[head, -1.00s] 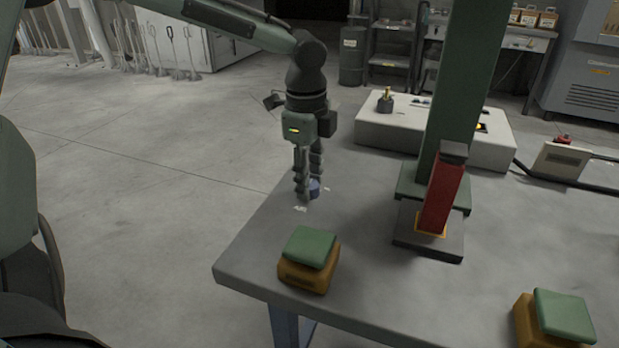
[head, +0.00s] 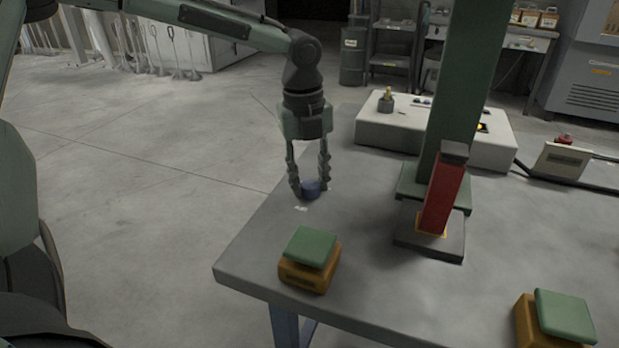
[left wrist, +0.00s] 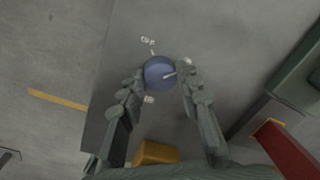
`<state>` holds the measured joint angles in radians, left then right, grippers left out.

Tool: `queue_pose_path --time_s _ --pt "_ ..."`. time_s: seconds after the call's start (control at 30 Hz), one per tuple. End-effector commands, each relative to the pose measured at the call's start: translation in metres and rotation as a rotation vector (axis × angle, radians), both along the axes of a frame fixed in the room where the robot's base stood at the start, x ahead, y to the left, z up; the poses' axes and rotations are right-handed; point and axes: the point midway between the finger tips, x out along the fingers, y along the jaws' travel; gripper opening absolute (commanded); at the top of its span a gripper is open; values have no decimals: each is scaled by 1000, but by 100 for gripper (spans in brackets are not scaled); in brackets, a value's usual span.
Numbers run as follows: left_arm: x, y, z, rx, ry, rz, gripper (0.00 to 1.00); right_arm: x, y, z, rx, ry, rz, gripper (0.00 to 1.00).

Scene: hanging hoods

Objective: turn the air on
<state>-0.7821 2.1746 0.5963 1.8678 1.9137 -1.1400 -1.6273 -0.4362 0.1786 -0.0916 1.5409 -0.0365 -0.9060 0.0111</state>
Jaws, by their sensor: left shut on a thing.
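A small round blue knob (head: 311,188) sits on the grey table near its left edge. Small white labels lie around it. The label writing is too small to read surely. My right gripper is not in view.
A green-topped orange button box (head: 308,260) stands nearer on the table, and another (head: 556,322) is at the front right. A red lever (head: 441,200) stands by a green column (head: 462,90). A white control box (head: 392,131) is behind.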

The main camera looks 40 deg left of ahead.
Motion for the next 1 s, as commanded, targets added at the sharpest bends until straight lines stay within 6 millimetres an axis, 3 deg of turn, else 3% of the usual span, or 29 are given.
queue_pose_path --time_s 0.73,0.77,0.9,1.0 --pt "0 0 0 0 0 -83 4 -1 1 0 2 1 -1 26" --pt "0 0 0 0 0 -83 36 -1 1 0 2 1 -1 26" --pt "0 0 0 0 0 -82 54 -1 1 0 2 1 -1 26" --pt "0 0 0 0 0 -82 54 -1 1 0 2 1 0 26"
